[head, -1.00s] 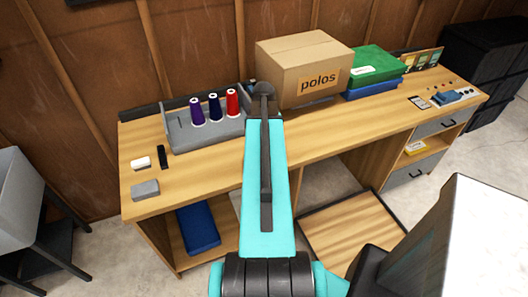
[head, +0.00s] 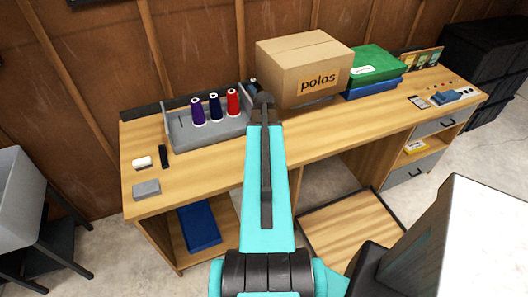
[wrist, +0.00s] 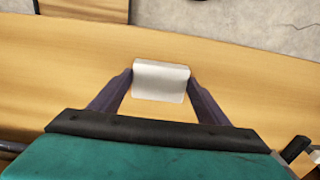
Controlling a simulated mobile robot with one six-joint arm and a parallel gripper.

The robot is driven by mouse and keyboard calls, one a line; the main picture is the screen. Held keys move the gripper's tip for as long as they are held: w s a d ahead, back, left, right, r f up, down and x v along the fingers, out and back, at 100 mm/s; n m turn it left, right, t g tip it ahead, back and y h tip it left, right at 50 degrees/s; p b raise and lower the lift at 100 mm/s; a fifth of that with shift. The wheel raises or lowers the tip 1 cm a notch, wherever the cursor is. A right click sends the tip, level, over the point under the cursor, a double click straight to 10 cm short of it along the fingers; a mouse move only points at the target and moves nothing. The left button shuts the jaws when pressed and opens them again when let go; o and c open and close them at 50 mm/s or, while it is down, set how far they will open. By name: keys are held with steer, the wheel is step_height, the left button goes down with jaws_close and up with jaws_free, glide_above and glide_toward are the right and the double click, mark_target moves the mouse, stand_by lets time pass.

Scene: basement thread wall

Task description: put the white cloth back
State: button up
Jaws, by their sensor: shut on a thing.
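My gripper (wrist: 160,84) is in the wrist view, with one dark finger on each side of a small folded white cloth (wrist: 161,80). The fingers are shut on the cloth's two sides. The cloth is over the wooden desk top; I cannot tell whether it touches the wood. In the head view my own arm hides the gripper and the cloth.
On the desk (head: 330,128) stand a grey rack (head: 200,136) with several thread cones, a "polos" box (head: 300,62) and green (head: 374,62) and blue items. A white piece (head: 142,162), a black piece (head: 164,157) and a grey block (head: 146,188) lie left. The front middle is clear.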

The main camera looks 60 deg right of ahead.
steer(key=o, duration=1)
step_height(320, 180, up, 12)
steer(key=b, duration=0.3)
stand_by(0.4)
steer(key=shift+r, duration=0.1)
stand_by(0.7)
